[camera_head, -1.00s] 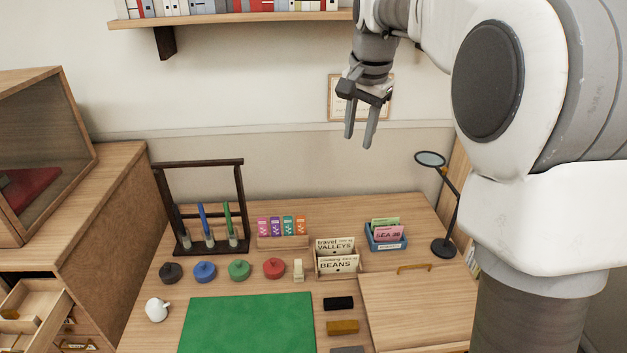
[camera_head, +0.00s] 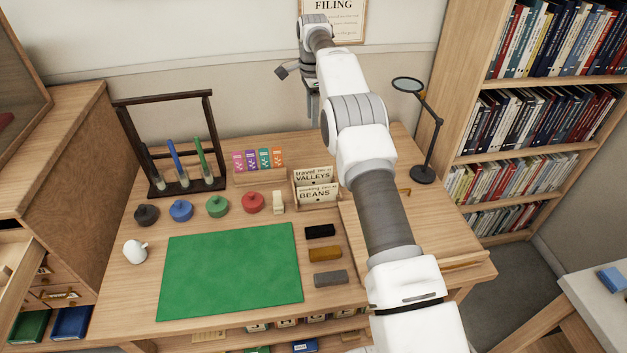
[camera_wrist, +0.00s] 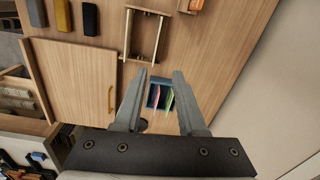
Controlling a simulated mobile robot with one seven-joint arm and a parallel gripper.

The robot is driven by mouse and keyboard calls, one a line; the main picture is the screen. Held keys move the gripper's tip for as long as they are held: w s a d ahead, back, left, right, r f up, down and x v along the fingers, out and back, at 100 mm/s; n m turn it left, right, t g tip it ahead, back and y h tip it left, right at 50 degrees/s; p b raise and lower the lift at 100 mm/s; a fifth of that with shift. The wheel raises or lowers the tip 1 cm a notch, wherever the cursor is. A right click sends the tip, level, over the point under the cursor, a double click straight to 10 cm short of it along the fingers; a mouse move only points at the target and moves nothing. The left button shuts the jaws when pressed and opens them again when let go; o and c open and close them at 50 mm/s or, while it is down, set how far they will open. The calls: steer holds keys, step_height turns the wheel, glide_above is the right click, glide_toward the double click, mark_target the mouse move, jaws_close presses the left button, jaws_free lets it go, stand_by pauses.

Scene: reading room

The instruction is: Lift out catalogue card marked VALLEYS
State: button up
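The catalogue card marked VALLEYS (camera_head: 312,175) stands upright in a small wooden card box (camera_head: 302,205) at the back of the desk. A card marked BEANS (camera_head: 317,193) stands in front of it. In the wrist view the card box (camera_wrist: 127,35) shows from above, beyond my fingertips. My gripper (camera_wrist: 160,76) is open and empty, its two fingers wide apart. In the head view it hangs above the back of the desk, partly hidden by my arm.
A black-based magnifier (camera_head: 423,174) stands right of my arm. A small rack of coloured packets (camera_head: 258,176) and a cream block (camera_head: 278,203) are left of the card box. Dark, ochre and grey blocks lie in front, beside a green mat (camera_head: 230,270).

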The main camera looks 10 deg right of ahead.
steer(key=m, duration=0.1)
glide_above(313, 176)
step_height(313, 176, down, 6)
steer(key=f+b, duration=0.3)
steer(key=f, duration=0.1)
steer(key=f+b, duration=0.2)
steer(key=f, duration=0.1)
steer(key=f+b, duration=0.3)
steer(key=f, duration=0.1)
steer(key=shift+w+a+f+b, duration=0.1)
steer(key=shift+w+f+b, duration=0.2)
steer(key=shift+f, duration=0.05)
steer(key=shift+s+d+f+b, duration=0.1)
steer(key=shift+f+b, duration=0.2)
steer(key=shift+f, duration=1.15)
steer(key=shift+s+d+f+b, duration=0.1)
steer(key=shift+f+b, duration=0.2)
steer(key=shift+f, duration=1.1)
jaws_close()
